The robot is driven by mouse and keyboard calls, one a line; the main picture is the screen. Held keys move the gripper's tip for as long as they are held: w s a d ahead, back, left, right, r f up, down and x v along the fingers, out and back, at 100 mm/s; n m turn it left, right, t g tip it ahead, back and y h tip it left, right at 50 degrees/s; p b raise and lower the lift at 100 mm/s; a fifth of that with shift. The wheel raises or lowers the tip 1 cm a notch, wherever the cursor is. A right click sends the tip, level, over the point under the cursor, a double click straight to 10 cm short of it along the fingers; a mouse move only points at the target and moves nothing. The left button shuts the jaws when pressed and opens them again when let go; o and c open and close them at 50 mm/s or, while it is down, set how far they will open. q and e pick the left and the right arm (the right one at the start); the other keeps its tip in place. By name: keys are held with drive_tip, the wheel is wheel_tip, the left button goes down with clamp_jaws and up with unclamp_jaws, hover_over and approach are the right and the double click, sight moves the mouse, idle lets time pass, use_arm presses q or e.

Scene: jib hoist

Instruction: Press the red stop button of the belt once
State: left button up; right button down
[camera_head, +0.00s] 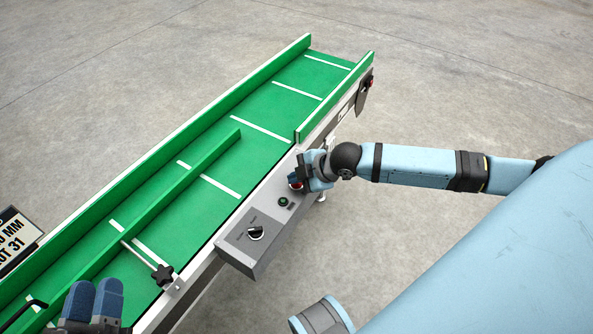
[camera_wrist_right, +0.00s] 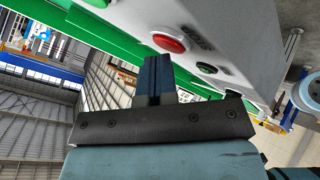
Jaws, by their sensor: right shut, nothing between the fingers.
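The red stop button (camera_wrist_right: 168,43) sits on the grey control box (camera_head: 262,232) at the belt's side. In the head view only a bit of red (camera_head: 296,185) shows beneath my right gripper (camera_head: 299,178). In the right wrist view my right gripper (camera_wrist_right: 154,66) is shut and empty. Its tips lie just below the button in that picture, close to it; contact cannot be made out. My left gripper (camera_head: 95,298) is at the lower left over the belt, its two blue fingers side by side and seemingly shut.
A green button (camera_head: 283,202) and a black rotary switch (camera_head: 255,233) are on the same box, near the red button. The green belt (camera_head: 262,125) has raised side rails and a green guide bar (camera_head: 165,185). The floor to the right is clear.

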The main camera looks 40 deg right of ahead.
sight(297, 185)
drive_tip(key=shift+f, duration=0.15)
idle(0.3)
drive_tip(key=shift+r+p, duration=0.9)
drive_tip(key=shift+p, duration=0.35)
wheel_tip(297, 185, up, 5)
drive_tip(key=p, duration=0.5)
drive_tip(key=shift+p, duration=0.35)
